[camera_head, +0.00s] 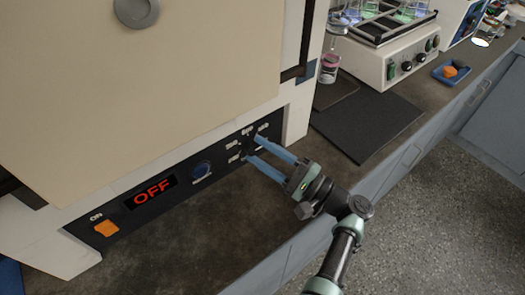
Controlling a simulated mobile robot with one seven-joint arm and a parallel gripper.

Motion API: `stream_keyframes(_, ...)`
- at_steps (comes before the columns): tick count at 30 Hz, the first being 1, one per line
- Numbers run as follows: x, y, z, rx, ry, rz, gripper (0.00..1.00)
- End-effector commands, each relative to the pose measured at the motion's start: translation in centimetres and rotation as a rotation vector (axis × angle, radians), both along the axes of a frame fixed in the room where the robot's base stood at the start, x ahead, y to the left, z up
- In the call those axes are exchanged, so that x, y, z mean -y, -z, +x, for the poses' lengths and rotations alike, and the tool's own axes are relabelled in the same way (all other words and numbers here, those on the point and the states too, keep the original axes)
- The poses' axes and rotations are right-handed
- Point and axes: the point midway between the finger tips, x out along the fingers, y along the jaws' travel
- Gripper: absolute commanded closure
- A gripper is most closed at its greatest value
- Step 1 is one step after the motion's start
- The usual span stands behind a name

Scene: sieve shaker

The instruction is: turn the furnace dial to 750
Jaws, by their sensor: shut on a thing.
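The furnace (140,90) is a large cream box on the left with a dark control panel along its lower front. The furnace dial (246,143) is a small dark knob at the right part of the panel, with white markings around it too small to read surely. My gripper (252,146) reaches in from the right, its two blue fingers shut on the dial, one at its upper right and one at its lower side. The fingers partly hide the dial and some markings, so I cannot tell where it points.
The panel display (151,192) reads OFF in red. A black mat (365,124), a shaker (385,60) and a blue tray (451,73) stand to the right. The counter before the panel is clear.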

Motion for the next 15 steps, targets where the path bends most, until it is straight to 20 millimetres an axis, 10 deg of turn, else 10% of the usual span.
stream_keyframes(9, -0.07, 0.05, -0.04, -0.001, -0.002, 0.0, 1.0)
stream_keyframes(10, -0.07, 0.05, -0.04, -0.001, -0.002, 0.0, 0.48)
stream_keyframes(15, -0.05, 0.05, -0.03, 0.0, -0.001, 0.0, 0.24)
